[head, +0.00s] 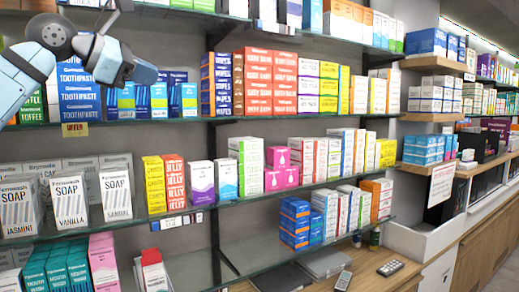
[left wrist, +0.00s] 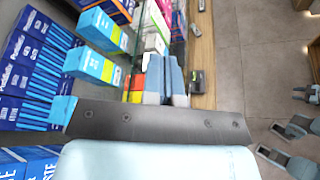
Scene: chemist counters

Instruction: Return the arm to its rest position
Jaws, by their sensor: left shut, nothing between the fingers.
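My left arm comes in from the upper left in the head view, in front of the upper shelves. No object is held.
Glass shelves hold blue toothpaste boxes (head: 78,90), soap boxes (head: 70,202) and orange boxes (head: 258,82). A wooden counter (head: 400,262) bears a remote-like device (head: 390,268).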

